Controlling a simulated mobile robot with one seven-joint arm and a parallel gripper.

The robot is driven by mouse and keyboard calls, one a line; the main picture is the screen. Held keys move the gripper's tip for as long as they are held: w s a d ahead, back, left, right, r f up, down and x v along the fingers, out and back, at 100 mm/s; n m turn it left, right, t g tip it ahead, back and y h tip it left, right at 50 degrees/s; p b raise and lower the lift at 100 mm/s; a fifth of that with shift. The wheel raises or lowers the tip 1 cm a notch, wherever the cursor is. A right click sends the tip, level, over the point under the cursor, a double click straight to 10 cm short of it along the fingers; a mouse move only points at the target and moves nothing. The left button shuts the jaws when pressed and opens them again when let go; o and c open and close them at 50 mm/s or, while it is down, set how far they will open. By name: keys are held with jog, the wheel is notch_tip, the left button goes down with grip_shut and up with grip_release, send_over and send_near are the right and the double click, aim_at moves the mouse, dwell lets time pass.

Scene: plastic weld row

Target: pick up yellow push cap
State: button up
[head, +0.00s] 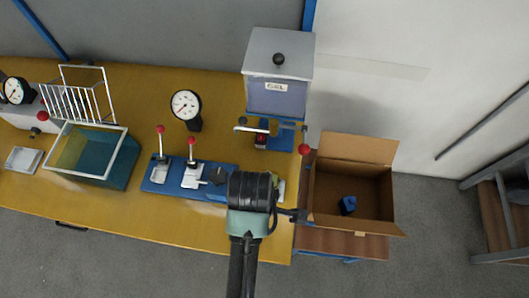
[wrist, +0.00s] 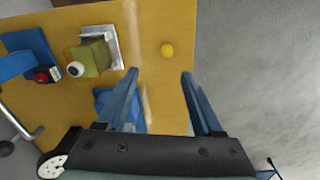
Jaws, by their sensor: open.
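How high the fingers are above the bench I cannot tell. In the head view I cannot make out the cap, and my arm covers part of the bench's right end.
A blue fixture with red-knobbed levers (head: 192,180) is left of my arm. A grey-topped machine (head: 280,75) stands behind. An open cardboard box (head: 355,185) with a blue piece sits right of the bench.

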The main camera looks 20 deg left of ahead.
jog(key=f, duration=0.7)
jog(key=shift+s+f, duration=0.1)
jog(key=shift+s, duration=0.25)
jog(key=shift+s+f, duration=0.2)
jog(key=shift+f, duration=0.3)
notch_tip(320, 180, down, 4)
jog(key=shift+s+f, duration=0.1)
jog(key=shift+f, duration=0.05)
grip_shut()
